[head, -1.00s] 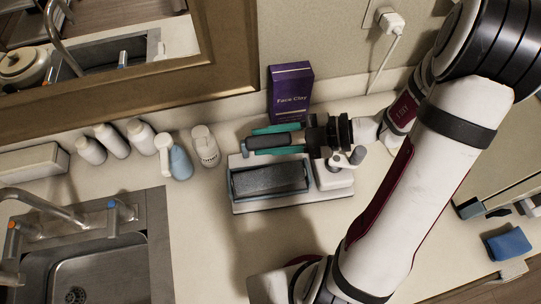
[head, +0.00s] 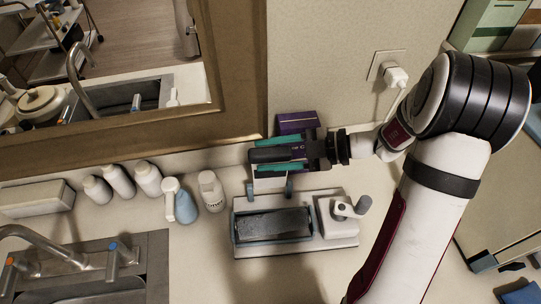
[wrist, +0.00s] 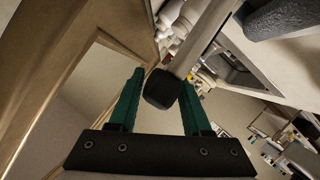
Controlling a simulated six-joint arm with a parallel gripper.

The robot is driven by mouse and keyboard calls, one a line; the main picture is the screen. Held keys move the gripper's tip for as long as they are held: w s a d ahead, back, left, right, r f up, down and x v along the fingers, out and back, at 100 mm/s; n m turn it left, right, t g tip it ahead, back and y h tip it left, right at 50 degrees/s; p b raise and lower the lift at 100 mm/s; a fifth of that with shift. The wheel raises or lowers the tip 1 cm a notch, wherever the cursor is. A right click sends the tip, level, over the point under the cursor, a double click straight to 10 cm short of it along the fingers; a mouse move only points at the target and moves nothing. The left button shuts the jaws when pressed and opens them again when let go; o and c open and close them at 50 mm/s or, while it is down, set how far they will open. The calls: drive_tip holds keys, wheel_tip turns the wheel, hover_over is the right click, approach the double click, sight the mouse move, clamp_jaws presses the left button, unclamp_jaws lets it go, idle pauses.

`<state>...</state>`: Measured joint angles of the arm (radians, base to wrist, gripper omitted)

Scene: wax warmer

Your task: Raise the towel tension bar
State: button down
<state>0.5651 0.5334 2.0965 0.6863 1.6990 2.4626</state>
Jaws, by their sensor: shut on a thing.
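The wax warmer sits on the counter, with a white base (head: 300,251) and a blue-rimmed dark tray. The towel tension bar (head: 268,155) is a dark bar at the warmer's back, above the tray. Blue posts and a pale panel show below it. My gripper (head: 272,153) has teal fingers shut on the bar from the right, one on each side. In the wrist view, the bar's dark end (wrist: 161,88) sits between the fingers, with a pale strip running up behind it. The fingers hide part of the bar.
A purple box (head: 297,122) stands close behind my gripper. A knob and lever (head: 350,208) are at the warmer's right. The framed mirror and wall outlet are behind.

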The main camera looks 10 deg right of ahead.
drive_tip(key=shift+w, duration=0.1)
drive_tip(key=c, duration=0.6)
unclamp_jaws()
drive_tip(key=shift+o, duration=0.2)
drive_tip(key=v, duration=1.6)
drive_tip(key=shift+f, duration=0.1)
